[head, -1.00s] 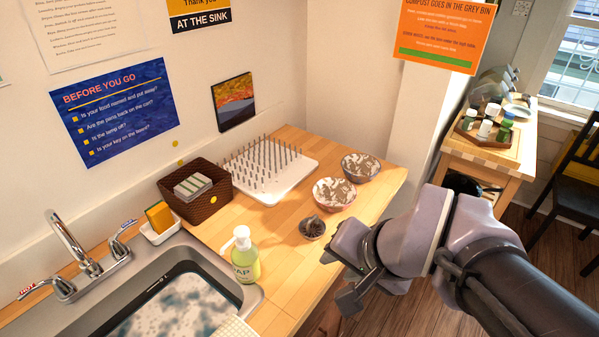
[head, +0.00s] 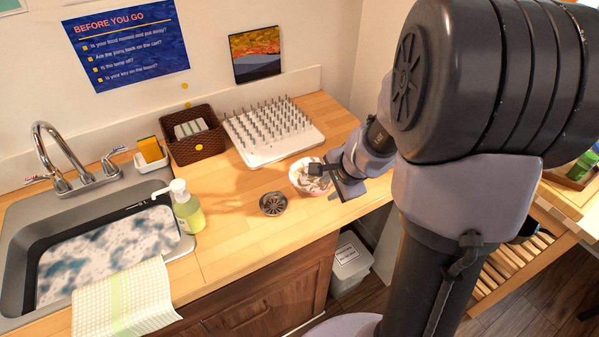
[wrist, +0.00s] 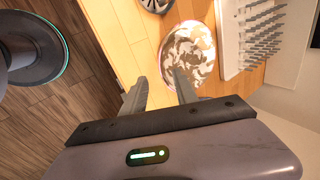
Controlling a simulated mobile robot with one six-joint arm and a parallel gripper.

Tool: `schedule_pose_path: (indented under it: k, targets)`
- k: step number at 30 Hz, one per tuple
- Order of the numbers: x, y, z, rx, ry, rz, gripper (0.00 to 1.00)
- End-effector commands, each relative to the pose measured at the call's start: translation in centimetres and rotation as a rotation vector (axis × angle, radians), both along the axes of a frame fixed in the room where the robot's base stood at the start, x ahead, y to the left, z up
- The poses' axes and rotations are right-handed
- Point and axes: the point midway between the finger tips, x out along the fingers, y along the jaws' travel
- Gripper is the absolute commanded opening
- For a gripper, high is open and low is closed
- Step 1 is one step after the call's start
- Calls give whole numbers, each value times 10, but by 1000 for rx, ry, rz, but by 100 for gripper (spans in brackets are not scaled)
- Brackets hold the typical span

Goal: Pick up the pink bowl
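A pinkish-white bowl with brown patterning (head: 302,181) sits on the wooden counter, right of a small dark drain strainer (head: 273,204). My gripper (head: 326,178) is at the bowl's right side and covers part of it. In the wrist view, the bowl (wrist: 196,45) lies ahead of my open gripper (wrist: 159,80). One finger overlaps the bowl's near rim and the other is outside it, over the counter edge and floor. Nothing is between the fingers; I cannot tell whether the finger touches the bowl. The second patterned bowl seen earlier is hidden now.
A white drying rack with grey pegs (head: 250,155) stands behind the bowl. A brown basket (head: 178,150), soap bottle (head: 190,216) and sink (head: 30,225) are to the left.

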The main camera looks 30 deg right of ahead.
Motion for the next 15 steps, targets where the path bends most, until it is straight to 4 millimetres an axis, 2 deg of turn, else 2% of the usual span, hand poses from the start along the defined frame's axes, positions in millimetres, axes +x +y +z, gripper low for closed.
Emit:
schedule_pose_path:
  k: [1, 7, 12, 15]
  targets:
    - [4, 0, -11, 0, 1, 1, 35]
    - [13, 0, -25, -1, 0, 2, 35]
    - [29, -1, -57, 0, 1, 2, 35]
    - [34, -1, -63, -1, 0, 2, 35]
